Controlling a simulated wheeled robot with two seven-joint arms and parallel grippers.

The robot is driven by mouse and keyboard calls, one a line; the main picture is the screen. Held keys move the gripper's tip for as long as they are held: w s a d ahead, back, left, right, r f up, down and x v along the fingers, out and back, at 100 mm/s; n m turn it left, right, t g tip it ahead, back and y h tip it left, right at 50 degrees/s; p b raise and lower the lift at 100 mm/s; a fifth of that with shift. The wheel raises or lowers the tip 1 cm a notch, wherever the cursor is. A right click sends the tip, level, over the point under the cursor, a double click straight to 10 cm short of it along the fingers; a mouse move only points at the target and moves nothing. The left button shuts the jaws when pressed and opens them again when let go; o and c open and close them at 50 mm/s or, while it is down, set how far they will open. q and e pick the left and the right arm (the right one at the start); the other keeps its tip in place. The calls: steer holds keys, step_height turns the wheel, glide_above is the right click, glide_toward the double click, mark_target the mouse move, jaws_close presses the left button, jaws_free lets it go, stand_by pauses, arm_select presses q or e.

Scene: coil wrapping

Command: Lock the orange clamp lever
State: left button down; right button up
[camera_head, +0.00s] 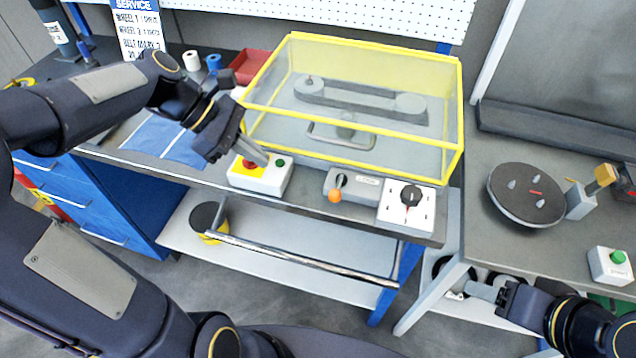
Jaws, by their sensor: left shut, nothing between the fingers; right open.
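On the right table, a grey block (580,201) carries a raised yellow-orange handle (606,174) tilted up and to the right. It stands beside a dark round disc (527,194) with several pegs. An orange ball knob (335,196) is on a grey box on the middle bench; I cannot tell for sure which of the two is the clamp lever. My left gripper (262,158) is shut and empty, just over the white box with red and green buttons (262,178). My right gripper (474,290) is open and empty, low in front of the right table, away from both.
A yellow-framed clear guard (455,120) covers a belt unit on the bench. A white dial box (406,207) is at the bench's front edge. A white box with a green button (611,265) sits near the right table's front. A gap separates the tables.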

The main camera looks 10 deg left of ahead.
arm_select(q)
glide_toward(330, 197)
step_height(330, 197, down, 5)
steer(key=w+d, duration=0.1)
steer(key=d, duration=0.1)
steer(key=shift+w+d+f, duration=0.1)
steer(key=shift+w+d, duration=0.05)
steer(key=shift+d, duration=0.65)
steer(key=shift+p, duration=0.3)
